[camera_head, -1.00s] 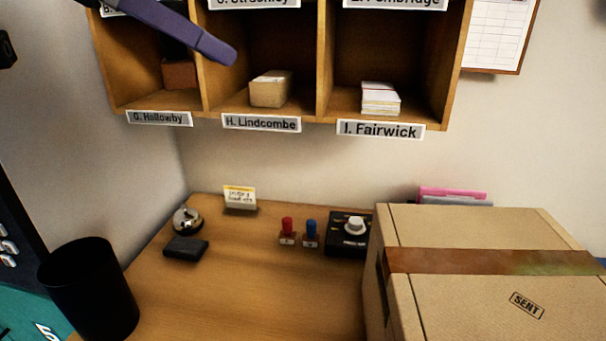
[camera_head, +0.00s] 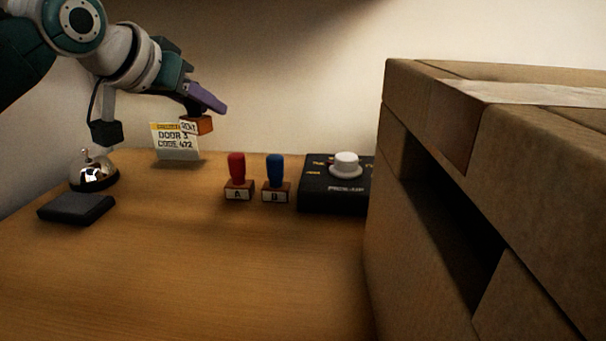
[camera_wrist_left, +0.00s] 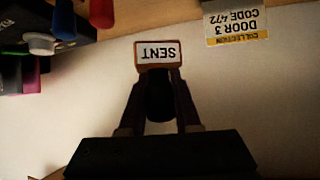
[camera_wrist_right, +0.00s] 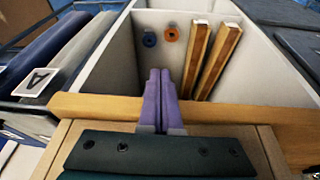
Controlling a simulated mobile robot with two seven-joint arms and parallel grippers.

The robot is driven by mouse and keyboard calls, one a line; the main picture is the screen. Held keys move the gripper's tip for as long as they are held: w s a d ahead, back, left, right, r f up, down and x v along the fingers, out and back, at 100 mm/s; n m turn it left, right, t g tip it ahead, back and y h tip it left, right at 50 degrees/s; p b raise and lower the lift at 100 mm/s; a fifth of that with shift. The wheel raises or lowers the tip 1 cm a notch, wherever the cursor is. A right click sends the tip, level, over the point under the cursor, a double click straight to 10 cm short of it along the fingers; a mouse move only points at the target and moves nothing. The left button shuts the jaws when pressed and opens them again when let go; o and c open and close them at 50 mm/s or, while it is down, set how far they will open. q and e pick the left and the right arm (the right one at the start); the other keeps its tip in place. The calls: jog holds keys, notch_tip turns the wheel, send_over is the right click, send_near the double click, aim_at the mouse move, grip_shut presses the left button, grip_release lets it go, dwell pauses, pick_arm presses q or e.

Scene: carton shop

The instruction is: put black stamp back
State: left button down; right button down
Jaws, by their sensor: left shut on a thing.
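My left gripper (camera_head: 207,97) is shut on the black stamp and holds it above the back left of the desk. The stamp's wooden base (camera_head: 203,125) shows below the fingers, in front of the card. In the left wrist view its dark handle (camera_wrist_left: 159,98) is between the fingers, and its base has a label reading SENT. A red stamp A (camera_head: 237,177) and a blue stamp B (camera_head: 275,178) stand upright on the desk, right of the held stamp. My right gripper (camera_wrist_right: 161,75) shows only in the right wrist view, shut and empty.
A black ink pad (camera_head: 75,209), a bell (camera_head: 94,171) and a card (camera_head: 175,142) are at left. A black box (camera_head: 330,193) with a white knob stands right of stamp B. A large carton (camera_head: 420,210) fills the right. The front desk is clear.

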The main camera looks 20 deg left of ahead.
pick_arm(q)
jog(key=b, duration=0.1)
send_over(214, 187)
notch_tip(214, 187, down, 6)
jog(key=shift+f, duration=0.1)
jog(key=shift+f+b, duration=0.5)
jog(key=shift+f, duration=1.4)
jog(key=shift+f, duration=0.15)
jog(key=c, duration=0.6)
grip_release()
